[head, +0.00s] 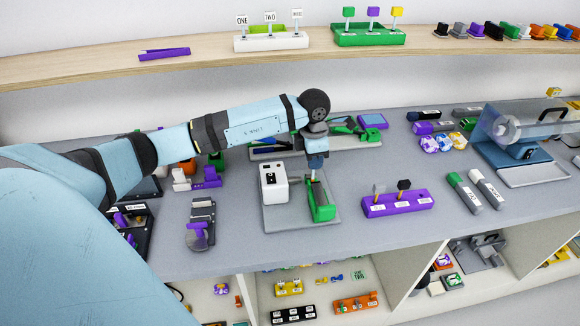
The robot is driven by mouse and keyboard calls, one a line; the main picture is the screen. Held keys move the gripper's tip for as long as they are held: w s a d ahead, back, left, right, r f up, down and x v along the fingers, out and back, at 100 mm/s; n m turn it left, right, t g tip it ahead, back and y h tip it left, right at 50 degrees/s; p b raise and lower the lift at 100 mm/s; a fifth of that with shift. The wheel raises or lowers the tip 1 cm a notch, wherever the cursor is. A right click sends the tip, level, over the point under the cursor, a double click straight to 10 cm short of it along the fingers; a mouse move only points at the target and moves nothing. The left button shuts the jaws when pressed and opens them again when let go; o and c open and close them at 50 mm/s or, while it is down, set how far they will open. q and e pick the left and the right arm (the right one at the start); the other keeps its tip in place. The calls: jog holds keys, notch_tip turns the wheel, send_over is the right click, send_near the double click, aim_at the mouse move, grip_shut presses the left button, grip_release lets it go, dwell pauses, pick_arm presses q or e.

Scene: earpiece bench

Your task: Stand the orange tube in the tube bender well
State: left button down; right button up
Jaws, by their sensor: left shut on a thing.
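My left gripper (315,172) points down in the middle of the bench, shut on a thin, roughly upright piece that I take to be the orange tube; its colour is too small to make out. The piece's lower end is close to a green block with an upright part (322,211), which looks like the tube bender. I cannot tell whether the piece is in a well or just above it. The green block stands on a grey plate (285,218), beside a white box with dark openings (273,183). My right gripper is not in view.
A grey tray (270,152) with green and blue tools lies behind the gripper. Green and grey markers (464,190) lie farther right. A purple-and-grey tool (199,225) is at left. The bench front is mostly clear.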

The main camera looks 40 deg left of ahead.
pick_arm(q)
jog(key=shift+f+b, duration=0.45)
jog(key=shift+f, duration=0.15)
jog(key=c, duration=1)
grip_release()
notch_tip(320, 180, up, 14)
jog(key=b, duration=0.1)
jog(key=shift+s+a, duration=0.3)
jog(key=shift+s, duration=0.1)
jog(key=shift+d+f, duration=0.1)
jog(key=shift+f, duration=0.05)
